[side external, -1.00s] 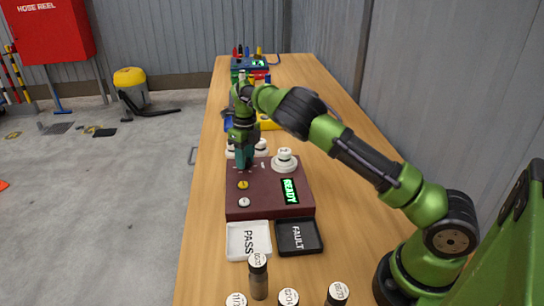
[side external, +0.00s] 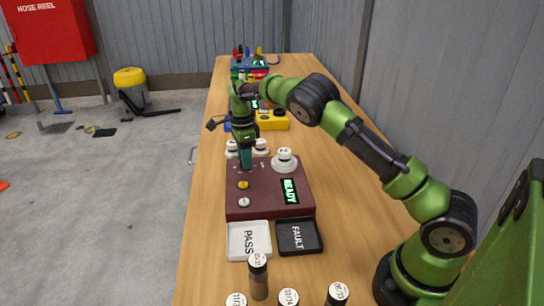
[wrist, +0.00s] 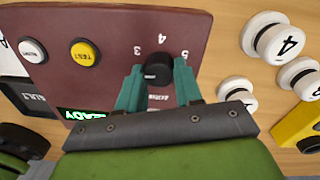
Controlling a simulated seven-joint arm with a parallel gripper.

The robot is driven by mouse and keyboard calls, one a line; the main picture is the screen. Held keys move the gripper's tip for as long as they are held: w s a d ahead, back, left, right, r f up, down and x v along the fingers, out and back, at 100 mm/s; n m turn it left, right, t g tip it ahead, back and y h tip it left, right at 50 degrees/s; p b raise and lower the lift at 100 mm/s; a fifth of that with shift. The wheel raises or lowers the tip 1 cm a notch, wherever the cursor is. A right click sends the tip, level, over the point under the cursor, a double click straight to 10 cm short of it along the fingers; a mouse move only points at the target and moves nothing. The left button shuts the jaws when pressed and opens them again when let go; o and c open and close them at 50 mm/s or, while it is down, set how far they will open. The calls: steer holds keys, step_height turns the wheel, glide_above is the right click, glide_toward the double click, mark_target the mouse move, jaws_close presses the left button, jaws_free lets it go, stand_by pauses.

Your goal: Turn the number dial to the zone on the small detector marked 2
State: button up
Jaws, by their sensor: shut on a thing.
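The number dial is a small black knob (wrist: 157,70) on the maroon panel box (side external: 262,207), with the numbers 3, 4 and 5 legible around it. My gripper (wrist: 157,75) has its two teal fingers on either side of the knob, shut on it. In the side view my gripper (side external: 246,165) points down at the panel's far left and hides the dial. A white detector (side external: 284,161) stands on the panel; I cannot read its mark surely. Several white detectors lie beyond the panel, one marked 4 (wrist: 287,43). Which position the dial points to is unclear.
The panel has a yellow button (wrist: 85,52), a white button (wrist: 33,50) and a green READY display (side external: 290,191). A white PASS tray (side external: 231,252) and black FAULT tray (side external: 281,249) sit in front. A yellow device (side external: 272,121) lies beyond.

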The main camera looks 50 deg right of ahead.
steer(key=n, duration=0.5)
steer(key=shift+w, duration=0.1)
stand_by(0.4)
steer(key=o, duration=1)
steer(key=shift+o, duration=0.2)
steer(key=shift+r, duration=0.1)
step_height(320, 180, up, 17)
steer(key=shift+w, duration=0.35)
